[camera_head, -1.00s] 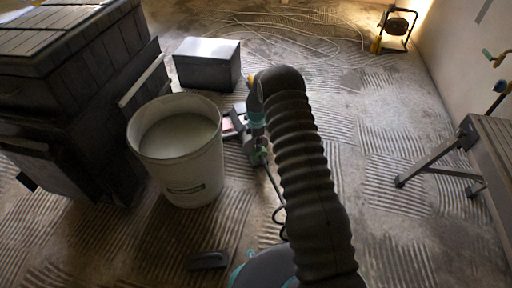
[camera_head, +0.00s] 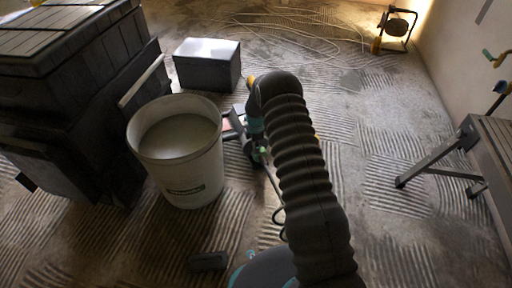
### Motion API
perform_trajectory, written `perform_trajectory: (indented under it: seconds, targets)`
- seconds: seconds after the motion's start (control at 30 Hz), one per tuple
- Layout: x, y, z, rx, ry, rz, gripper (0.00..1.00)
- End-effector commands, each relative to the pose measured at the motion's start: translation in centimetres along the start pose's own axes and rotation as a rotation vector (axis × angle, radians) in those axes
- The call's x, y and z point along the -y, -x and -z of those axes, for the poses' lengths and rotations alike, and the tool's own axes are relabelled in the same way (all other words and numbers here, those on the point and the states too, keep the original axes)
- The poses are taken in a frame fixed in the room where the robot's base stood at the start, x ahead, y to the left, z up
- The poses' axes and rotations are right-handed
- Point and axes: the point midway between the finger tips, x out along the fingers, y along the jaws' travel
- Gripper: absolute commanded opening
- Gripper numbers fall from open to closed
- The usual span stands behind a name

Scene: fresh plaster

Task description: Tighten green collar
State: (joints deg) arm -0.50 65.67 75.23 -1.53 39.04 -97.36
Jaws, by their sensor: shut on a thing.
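My arm in its dark ribbed sleeve crosses the middle of the head view and covers much of the work. My gripper (camera_head: 256,143) shows only in part, low beyond the sleeve's bend and right of the bucket. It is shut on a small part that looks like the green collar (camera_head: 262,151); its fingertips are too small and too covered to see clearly. A thin dark line runs down from there beside my arm. I cannot tell how the collar sits on its fitting.
A white bucket (camera_head: 197,178) with grey contents stands close left of my gripper. A dark chest (camera_head: 75,110) fills the left, and a grey box (camera_head: 208,75) stands behind. A black block (camera_head: 208,262) lies in front. A workbench (camera_head: 490,150) stands right; ridged floor between is free.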

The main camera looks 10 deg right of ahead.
Motion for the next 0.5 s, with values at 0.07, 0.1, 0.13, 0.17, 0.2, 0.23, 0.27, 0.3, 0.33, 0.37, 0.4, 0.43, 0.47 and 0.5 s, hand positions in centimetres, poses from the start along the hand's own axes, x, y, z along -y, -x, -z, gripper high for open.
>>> perform_trajectory:
  seconds: [0.07, 0.1, 0.13, 0.17, 0.2, 0.23, 0.27, 0.3, 0.33, 0.37, 0.4, 0.43, 0.47, 0.5]
  targets:
    - [0.1, -0.2, 0.3, 0.029, 0.004, 0.003, 0.0]
    - [0.1, -0.3, 0.4, 0.049, 0.004, 0.004, 0.0]
    - [0.1, -0.4, 0.5, 0.064, 0.004, 0.004, 0.0]
    - [0.1, -0.4, 0.7, 0.081, 0.005, 0.004, 0.0]
    - [0.1, -0.5, 0.8, 0.103, 0.005, 0.003, 0.0]
    - [0.1, -0.6, 0.9, 0.119, 0.005, 0.004, 0.0]
    - [0.1, -0.7, 1.0, 0.136, 0.005, 0.004, 0.0]
    - [0.1, -0.8, 1.1, 0.156, 0.006, 0.004, 0.0]
    - [0.1, -0.8, 1.2, 0.172, 0.006, 0.004, 0.0]
    - [0.1, -0.8, 1.2, 0.186, 0.005, 0.004, 0.0]
    - [0.1, -0.9, 1.3, 0.202, 0.004, 0.004, 0.0]
    - [0.1, -0.9, 1.4, 0.213, 0.004, 0.003, 0.0]
    - [0.1, -0.9, 1.4, 0.223, 0.003, 0.003, 0.0]
    - [0.1, -0.8, 1.5, 0.233, 0.003, 0.002, 0.0]
